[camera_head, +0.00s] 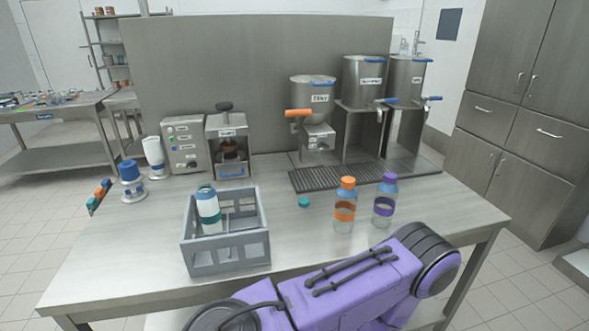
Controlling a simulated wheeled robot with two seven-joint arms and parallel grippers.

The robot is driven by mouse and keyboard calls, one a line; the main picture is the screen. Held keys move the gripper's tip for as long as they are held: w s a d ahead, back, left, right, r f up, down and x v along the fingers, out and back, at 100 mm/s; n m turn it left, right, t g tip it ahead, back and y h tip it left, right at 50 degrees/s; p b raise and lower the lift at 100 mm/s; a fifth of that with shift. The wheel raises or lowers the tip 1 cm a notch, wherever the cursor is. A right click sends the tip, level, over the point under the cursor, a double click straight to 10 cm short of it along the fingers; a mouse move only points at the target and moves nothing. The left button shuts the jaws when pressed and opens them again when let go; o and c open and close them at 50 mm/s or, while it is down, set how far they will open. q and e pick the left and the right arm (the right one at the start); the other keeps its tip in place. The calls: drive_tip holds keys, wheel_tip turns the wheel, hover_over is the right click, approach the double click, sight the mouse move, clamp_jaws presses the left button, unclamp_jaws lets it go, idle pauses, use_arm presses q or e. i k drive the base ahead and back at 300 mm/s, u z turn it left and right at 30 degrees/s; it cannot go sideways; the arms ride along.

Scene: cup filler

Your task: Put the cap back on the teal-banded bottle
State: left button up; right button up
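The teal-banded bottle (208,210) stands in the grey crate (226,254), leaning slightly; its lower part is hidden by the crate. Its top looks bluish-teal, too small to make out in detail. A small teal cap (304,202) lies on the steel table, right of the crate and left of the orange-banded bottle. Neither gripper shows in the head view; only a purple arm link of mine crosses the bottom.
An orange-banded bottle (345,205) and a purple-banded bottle (384,200) stand right of the cap, both capped. Behind are a drip grate (350,176), dispensers (365,85) and a grey machine (185,143). A blue-topped container (131,180) stands at left. The table between crate and cap is clear.

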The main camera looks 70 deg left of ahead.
sight(206, 198)
drive_tip(key=u, duration=0.75)
drive_tip(key=i, duration=0.8)
drive_tip(key=u, duration=0.85)
